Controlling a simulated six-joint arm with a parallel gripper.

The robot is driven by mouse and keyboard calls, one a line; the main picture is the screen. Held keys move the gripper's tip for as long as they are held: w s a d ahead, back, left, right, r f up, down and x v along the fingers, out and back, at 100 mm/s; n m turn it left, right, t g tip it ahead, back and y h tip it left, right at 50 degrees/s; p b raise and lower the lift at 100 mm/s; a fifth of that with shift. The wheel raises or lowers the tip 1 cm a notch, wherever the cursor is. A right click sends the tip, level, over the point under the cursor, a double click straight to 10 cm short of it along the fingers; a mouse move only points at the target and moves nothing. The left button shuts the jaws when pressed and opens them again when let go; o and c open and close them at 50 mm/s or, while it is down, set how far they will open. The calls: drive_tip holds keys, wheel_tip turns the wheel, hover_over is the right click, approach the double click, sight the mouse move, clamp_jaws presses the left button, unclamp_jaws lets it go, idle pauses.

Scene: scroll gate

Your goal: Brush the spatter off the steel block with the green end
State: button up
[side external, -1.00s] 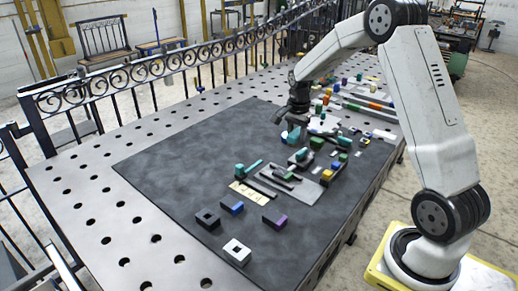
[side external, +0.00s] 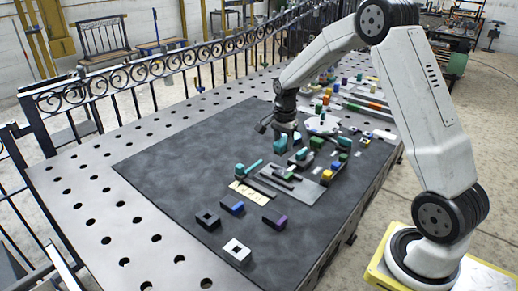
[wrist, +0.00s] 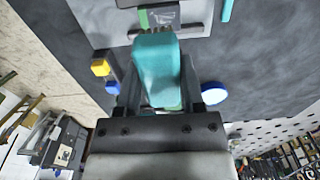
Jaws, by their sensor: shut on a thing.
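My gripper (side external: 283,129) is shut on a teal block-shaped tool (wrist: 156,75), with short brown bristles showing at its far end in the wrist view. In the side view the held tool (side external: 280,146) hangs below my gripper, above the dark mat. Beyond the bristles in the wrist view lies a dark grey block (wrist: 168,14) with pale marks and a green end (wrist: 143,18) at its left. It looks like the steel block. Whether the bristles touch it cannot be told. The tool hides part of it.
A grey plate (side external: 307,193) with small blocks lies in front of the tool. Many coloured pieces crowd the table's right side. The mat's left part (side external: 190,160) is clear.

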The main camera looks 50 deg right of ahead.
sight(278, 175)
drive_tip(key=a, duration=0.2)
drive_tip(key=shift+w+a+f, duration=0.25)
drive_tip(key=shift+a+f, duration=0.05)
drive_tip(key=shift+f, duration=3.75)
drive_tip(key=shift+d+f, duration=0.35)
drive_tip(key=shift+d, duration=0.3)
clamp_jaws()
drive_tip(key=shift+d, duration=2.25)
drive_tip(key=shift+a, duration=2.75)
drive_tip(key=shift+w+a, duration=0.1)
drive_tip(key=shift+a, duration=0.15)
drive_tip(key=shift+d, duration=2.8)
drive_tip(key=shift+a, duration=2.75)
drive_tip(key=shift+r, duration=4.1)
drive_tip(key=shift+d, duration=0.1)
